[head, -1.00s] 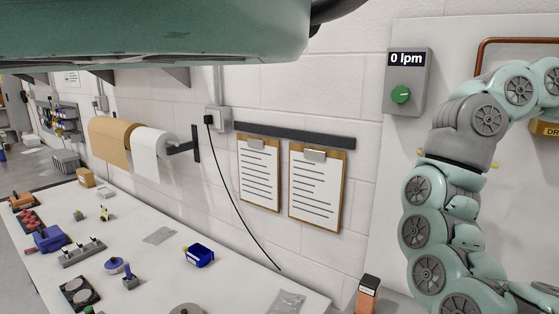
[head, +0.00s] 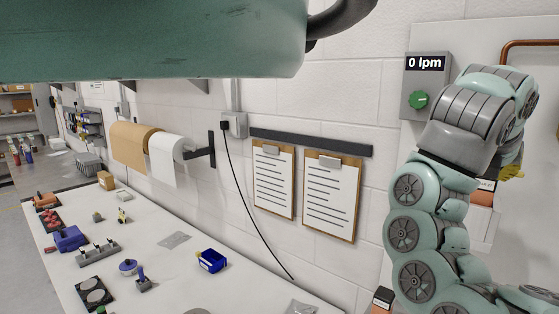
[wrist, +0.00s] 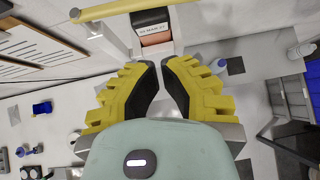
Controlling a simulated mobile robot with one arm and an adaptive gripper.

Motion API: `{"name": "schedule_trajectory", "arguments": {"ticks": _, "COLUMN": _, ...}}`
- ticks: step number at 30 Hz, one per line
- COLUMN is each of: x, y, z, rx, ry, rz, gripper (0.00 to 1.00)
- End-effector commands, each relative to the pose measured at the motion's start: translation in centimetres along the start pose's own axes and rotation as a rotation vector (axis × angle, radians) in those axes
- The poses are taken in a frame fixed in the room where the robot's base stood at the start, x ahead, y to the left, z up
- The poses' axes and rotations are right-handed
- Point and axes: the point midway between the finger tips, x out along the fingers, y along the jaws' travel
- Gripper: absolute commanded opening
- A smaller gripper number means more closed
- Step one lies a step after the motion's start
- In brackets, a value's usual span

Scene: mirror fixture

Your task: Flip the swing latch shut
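I cannot make out the swing latch with certainty in either view. My gripper (wrist: 161,64) shows in the wrist view as two yellow stepped fingers with black pads. The fingers lean toward each other with a narrow gap between their tips, and nothing is held. A black and orange labelled box (wrist: 152,27) shows beyond the fingertips; I cannot tell the distance. In the head view only a bit of yellow finger shows at the right, mostly hidden behind my arm.
The white bench (head: 190,285) carries a blue bin (head: 212,261), a grey block with several knobs (head: 97,251) and other small parts. Clipboards (head: 331,196), a paper roll (head: 166,160) and a grey box reading "0 lpm" (head: 424,90) are on the wall.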

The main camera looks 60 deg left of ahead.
Motion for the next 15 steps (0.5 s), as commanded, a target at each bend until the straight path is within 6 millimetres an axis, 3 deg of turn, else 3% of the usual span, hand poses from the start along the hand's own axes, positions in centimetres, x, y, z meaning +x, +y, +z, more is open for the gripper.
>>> {"name": "schedule_trajectory", "arguments": {"ticks": 10, "x": 3.6, "y": -0.2, "z": 0.3, "rx": 0.002, "ry": 0.005, "rz": -0.002, "gripper": 0.00}}
{"name": "schedule_trajectory", "arguments": {"ticks": 15, "x": 4.9, "y": -0.3, "z": 1.8, "rx": 0.001, "ry": 0.002, "rz": -0.006, "gripper": 0.00}}
